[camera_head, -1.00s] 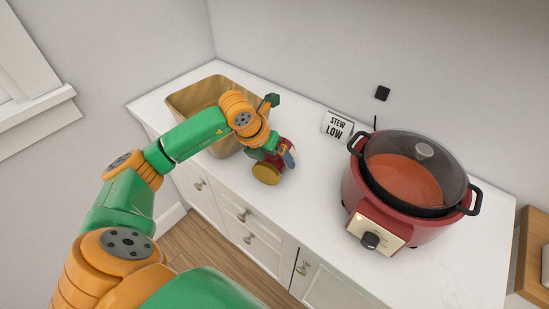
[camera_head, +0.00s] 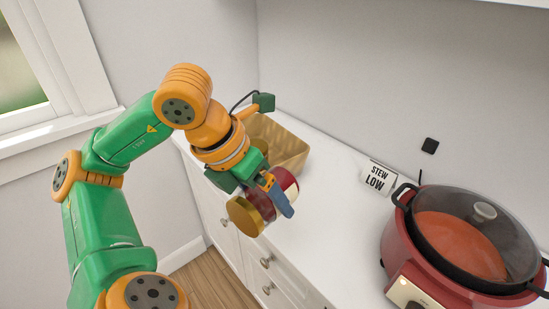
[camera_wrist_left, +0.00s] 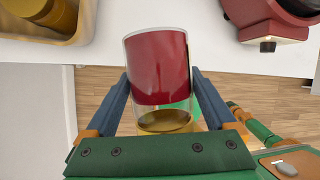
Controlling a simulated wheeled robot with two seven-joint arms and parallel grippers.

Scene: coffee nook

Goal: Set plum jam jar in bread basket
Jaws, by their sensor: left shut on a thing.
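The plum jam jar (camera_head: 262,203) is dark red with a gold lid and a clear glass end. It lies tilted in the head view, lid toward the lower left. My left gripper (camera_head: 276,194) is shut on it, with a blue finger on each side. The jar fills the middle of the left wrist view (camera_wrist_left: 157,68), lid end toward the gripper palm. The tan bread basket (camera_head: 291,145) stands on the counter behind my left wrist, which hides part of it. Its corner also shows at the upper left of the wrist view (camera_wrist_left: 84,22). My right gripper is not in view.
A gold-lidded object (camera_wrist_left: 48,12) sits inside the basket. Counter between basket and cooker is clear. The wall is behind.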

